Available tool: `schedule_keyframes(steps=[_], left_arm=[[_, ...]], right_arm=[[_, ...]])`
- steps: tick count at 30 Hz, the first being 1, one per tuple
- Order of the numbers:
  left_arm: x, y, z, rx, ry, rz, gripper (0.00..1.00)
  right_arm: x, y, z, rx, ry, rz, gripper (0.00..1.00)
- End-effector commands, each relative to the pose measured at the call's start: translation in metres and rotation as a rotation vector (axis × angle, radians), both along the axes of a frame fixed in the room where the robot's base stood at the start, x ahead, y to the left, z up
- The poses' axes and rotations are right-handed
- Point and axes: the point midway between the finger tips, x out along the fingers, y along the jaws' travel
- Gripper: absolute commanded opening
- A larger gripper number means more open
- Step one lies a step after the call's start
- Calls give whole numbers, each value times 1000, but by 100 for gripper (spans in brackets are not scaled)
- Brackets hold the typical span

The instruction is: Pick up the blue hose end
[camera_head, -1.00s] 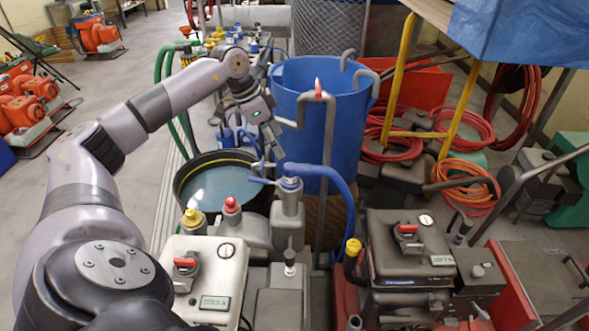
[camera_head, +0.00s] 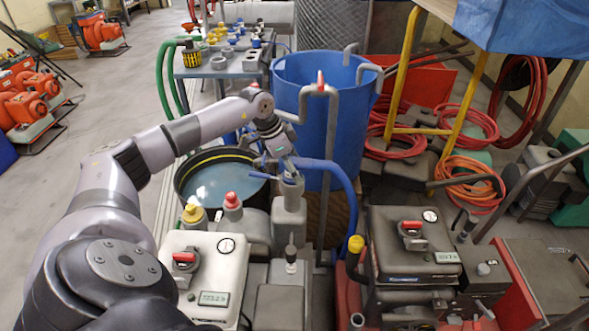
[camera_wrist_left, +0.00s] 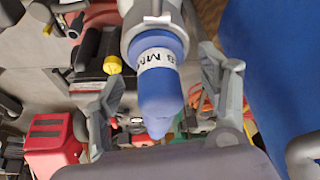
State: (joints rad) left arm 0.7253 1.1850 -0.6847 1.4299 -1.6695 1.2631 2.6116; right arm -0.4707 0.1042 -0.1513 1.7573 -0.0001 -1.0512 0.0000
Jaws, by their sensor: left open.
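The blue hose (camera_head: 343,183) arcs up from the lower right to the grey pump fitting (camera_head: 290,207) in the head view. Its end there is largely hidden by my left gripper (camera_head: 282,172), which is just above the fitting. In the left wrist view, a blue hose end (camera_wrist_left: 160,92) with a white lettered band sits below a grey collar. My left gripper (camera_wrist_left: 163,75) is open, with one finger on each side of the hose end and visible gaps between. My right gripper is not in view.
A tall blue barrel (camera_head: 318,112) stands close behind, with a grey pipe (camera_head: 332,150) in front of it. A black tub of water (camera_head: 218,180) is to the left. Red- and yellow-capped fittings (camera_head: 232,203) and a white pump box (camera_head: 203,268) stand nearer.

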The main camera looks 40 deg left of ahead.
Motion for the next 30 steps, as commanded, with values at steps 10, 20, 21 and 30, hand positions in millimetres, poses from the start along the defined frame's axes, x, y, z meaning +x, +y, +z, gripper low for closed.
schedule_keyframes(steps=[10, 20, 21, 30], left_arm=[[0, 0, 1, 1, 1, 0, 55], [0, 1, 1, 1, 1, 0, 33], [0, 1, 1, 1, 1, 0, 30], [0, 1, 1, 0, -1, 0, 11]], right_arm=[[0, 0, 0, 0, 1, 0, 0], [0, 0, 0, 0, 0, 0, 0], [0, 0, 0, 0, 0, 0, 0], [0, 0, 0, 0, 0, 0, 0]])
